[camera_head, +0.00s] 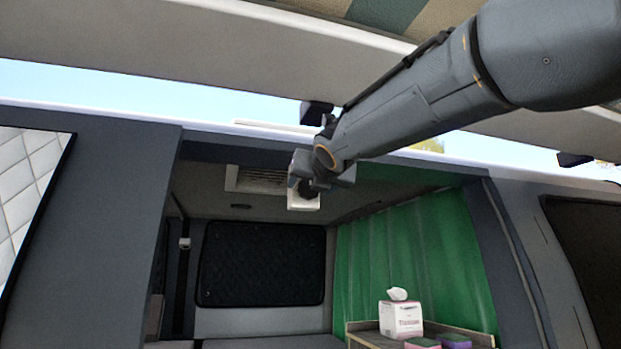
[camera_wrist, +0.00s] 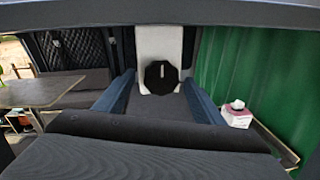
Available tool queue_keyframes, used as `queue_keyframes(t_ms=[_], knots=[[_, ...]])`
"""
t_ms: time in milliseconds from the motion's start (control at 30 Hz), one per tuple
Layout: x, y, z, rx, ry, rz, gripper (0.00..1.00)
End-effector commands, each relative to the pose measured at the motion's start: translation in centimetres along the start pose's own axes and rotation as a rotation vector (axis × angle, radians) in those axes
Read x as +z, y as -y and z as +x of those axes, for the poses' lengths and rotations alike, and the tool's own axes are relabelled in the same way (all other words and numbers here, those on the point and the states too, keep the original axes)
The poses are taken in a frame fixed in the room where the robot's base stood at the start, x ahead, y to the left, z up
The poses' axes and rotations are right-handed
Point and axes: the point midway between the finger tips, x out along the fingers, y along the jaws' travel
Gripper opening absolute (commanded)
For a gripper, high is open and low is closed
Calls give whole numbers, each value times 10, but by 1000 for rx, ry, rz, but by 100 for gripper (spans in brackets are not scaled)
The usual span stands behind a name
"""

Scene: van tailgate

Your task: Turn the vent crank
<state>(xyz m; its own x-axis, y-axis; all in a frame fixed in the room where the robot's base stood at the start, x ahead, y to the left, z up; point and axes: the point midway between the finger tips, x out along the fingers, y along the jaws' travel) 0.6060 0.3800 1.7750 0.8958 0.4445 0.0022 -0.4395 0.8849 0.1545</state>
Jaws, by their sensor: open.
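The vent crank shows in the wrist view as a black, many-sided knob (camera_wrist: 160,77) with a short white mark, on a white housing (camera_wrist: 158,43). In the head view the white housing (camera_head: 303,202) hangs below the van ceiling, and my gripper covers the knob there. My gripper (camera_head: 306,186) is up at the housing. In the wrist view its two blue fingers stand apart, one on each side of the knob, with gaps visible. I cannot tell how far the fingertips are from the knob in depth.
A ceiling vent (camera_head: 262,180) is left of the housing. A green curtain (camera_head: 415,255) hangs to the right. A tissue box (camera_head: 400,319) and sponges (camera_head: 453,341) sit on a shelf below. A table (camera_wrist: 42,92) shows at left in the wrist view.

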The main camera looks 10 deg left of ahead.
Motion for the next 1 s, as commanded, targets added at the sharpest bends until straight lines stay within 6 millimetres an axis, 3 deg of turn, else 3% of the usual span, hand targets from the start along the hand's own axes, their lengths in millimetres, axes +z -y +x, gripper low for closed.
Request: queue_keyframes(t_ms=[300,567,1000], knots=[[0,1,3,-1,0,0,63],[0,1,3,-1,0,0,22],[1,0,3,-2,-9,93,22]])
